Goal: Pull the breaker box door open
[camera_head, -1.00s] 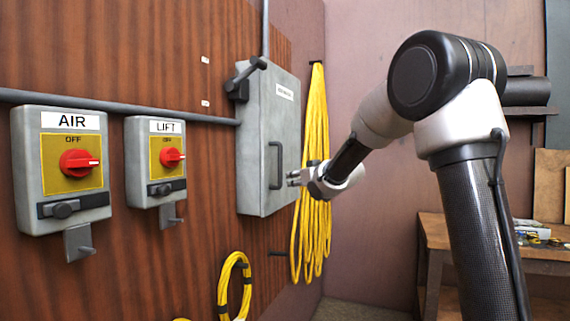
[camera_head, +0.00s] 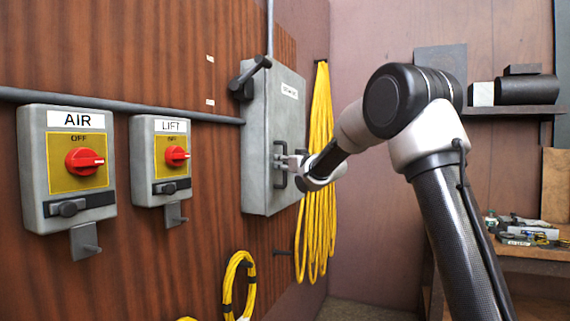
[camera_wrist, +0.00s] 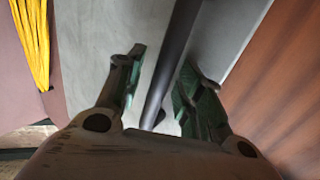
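The grey breaker box (camera_head: 258,110) hangs on the wood-panelled wall, its labelled door shut flat. A dark bar handle (camera_head: 279,165) stands on the door, and a dark lever (camera_head: 250,76) sits at the box's upper left. My gripper (camera_head: 284,163) is at the handle. In the wrist view my gripper (camera_wrist: 155,100) is open, with one finger on each side of the handle bar (camera_wrist: 170,60). Gaps show between the bar and both fingers, so they do not grip it. The grey door (camera_wrist: 95,45) lies behind the bar.
The AIR switch box (camera_head: 70,165) and LIFT switch box (camera_head: 160,160) are on the wall to the left. A yellow hose coil (camera_head: 318,190) hangs just right of the breaker box. A bench with tools (camera_head: 525,235) stands at the right.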

